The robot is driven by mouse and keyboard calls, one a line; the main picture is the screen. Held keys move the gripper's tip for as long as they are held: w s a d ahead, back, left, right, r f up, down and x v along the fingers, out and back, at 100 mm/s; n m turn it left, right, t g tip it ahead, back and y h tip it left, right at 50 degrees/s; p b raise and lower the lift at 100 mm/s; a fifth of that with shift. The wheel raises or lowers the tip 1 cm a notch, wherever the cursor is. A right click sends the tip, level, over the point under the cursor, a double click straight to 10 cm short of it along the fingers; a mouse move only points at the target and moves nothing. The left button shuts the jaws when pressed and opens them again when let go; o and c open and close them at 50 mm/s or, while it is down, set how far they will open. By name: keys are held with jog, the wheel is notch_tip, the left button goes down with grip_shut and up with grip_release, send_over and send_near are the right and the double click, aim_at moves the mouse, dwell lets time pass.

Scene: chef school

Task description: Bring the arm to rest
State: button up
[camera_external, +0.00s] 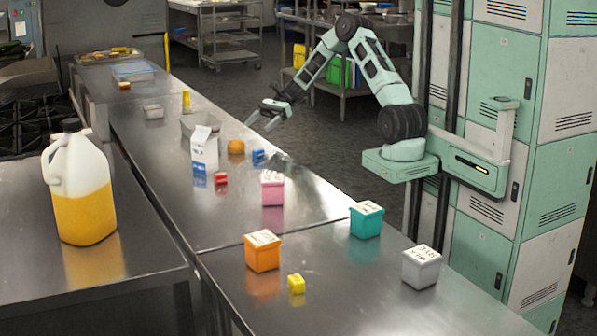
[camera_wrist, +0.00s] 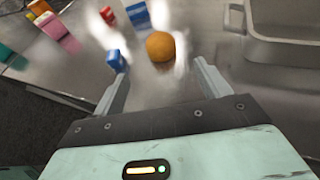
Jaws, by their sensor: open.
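My arm reaches left from its mount over the steel table (camera_external: 330,197). My gripper (camera_external: 262,121) is open and empty, held in the air above the table near its far side edge. In the wrist view my gripper (camera_wrist: 160,82) shows two spread fingers with nothing between them. An orange ball-like item (camera_wrist: 160,46) lies on the table beyond the fingertips. A small blue block (camera_wrist: 116,60) lies just beyond the left finger. Both are apart from the fingers.
On the table stand a milk carton (camera_external: 204,150), a metal pan (camera_wrist: 285,25), a red block (camera_external: 221,178), and pink (camera_external: 272,190), teal (camera_external: 366,221), orange (camera_external: 262,252) and grey (camera_external: 421,268) boxes. A yellow block (camera_external: 296,284) lies in front. A jug (camera_external: 80,190) stands at left.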

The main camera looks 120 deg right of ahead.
jog(key=shift+w+a, duration=0.1)
